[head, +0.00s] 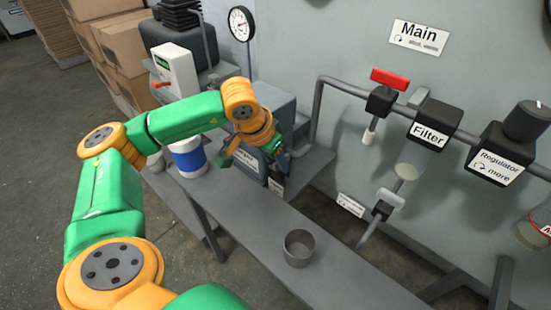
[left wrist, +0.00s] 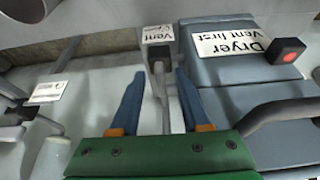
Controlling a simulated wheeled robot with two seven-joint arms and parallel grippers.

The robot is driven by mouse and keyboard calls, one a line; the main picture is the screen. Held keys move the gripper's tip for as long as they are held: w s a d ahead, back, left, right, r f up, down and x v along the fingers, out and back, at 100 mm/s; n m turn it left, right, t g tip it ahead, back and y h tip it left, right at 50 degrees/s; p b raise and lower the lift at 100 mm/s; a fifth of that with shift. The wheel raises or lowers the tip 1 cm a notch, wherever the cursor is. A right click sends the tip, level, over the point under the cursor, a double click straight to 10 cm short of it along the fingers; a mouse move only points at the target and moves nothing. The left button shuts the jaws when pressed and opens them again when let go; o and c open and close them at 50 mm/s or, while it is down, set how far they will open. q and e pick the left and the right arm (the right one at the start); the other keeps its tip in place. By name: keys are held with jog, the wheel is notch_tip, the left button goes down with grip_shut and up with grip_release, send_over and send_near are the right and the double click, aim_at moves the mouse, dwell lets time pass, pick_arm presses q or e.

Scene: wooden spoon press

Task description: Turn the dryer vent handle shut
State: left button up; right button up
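The dryer (left wrist: 220,75) is a blue-grey box with a "Dryer, Vent first" label and a red light, upside down in the left wrist view. It also stands on the bench in the head view (head: 272,103), partly behind my arm. Beside it is a dark block with a "Vent" label (left wrist: 158,36). A thin grey vent handle (left wrist: 164,105) extends from this block toward my palm. My left gripper (left wrist: 160,74) is open, one blue finger on each side of the handle, with gaps visible. In the head view the left gripper (head: 278,152) is at the dryer's front, its fingers mostly hidden.
A grey cup (head: 299,247) stands on the bench (head: 240,215). A blue and white container (head: 188,158) stands left of the gripper. On the wall pipe are a red-handled main valve (head: 388,80), a filter (head: 434,122) and a regulator (head: 500,152). The bench between dryer and cup is clear.

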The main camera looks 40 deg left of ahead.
pick_arm(q)
jog(key=v, duration=0.7)
jog(key=shift+s, duration=0.1)
